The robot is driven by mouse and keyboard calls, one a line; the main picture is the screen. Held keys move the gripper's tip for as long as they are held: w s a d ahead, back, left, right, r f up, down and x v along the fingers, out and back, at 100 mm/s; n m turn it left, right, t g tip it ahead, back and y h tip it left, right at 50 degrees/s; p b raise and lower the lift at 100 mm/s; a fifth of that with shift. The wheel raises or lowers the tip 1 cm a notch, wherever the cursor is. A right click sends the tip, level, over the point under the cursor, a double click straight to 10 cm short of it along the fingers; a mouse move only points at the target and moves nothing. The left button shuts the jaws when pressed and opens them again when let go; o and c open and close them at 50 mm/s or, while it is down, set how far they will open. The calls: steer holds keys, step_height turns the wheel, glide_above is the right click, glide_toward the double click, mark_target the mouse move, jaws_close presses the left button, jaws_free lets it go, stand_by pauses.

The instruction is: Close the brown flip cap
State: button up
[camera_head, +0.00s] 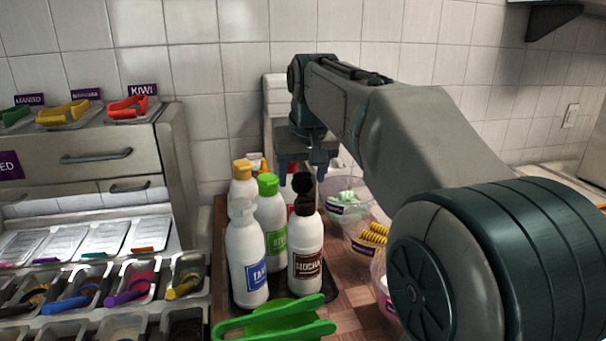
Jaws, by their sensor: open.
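A white bottle with a brown label (305,251) stands upright on the dark tray (286,303). Its brown flip cap (303,184) is open, with the lid standing up above the bottle's top. My gripper (302,169) points down at the level of the raised lid, fingers apart and holding nothing. From this view I cannot tell whether it is directly above the lid or behind it.
White-capped (246,258), green-capped (268,217) and yellow-capped (243,171) bottles crowd the left side. Green tongs (275,322) lie in front. Clear bowls (350,198) stand to the right. Topping bins (130,292) are at far left.

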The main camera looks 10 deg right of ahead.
steer(key=c, duration=1)
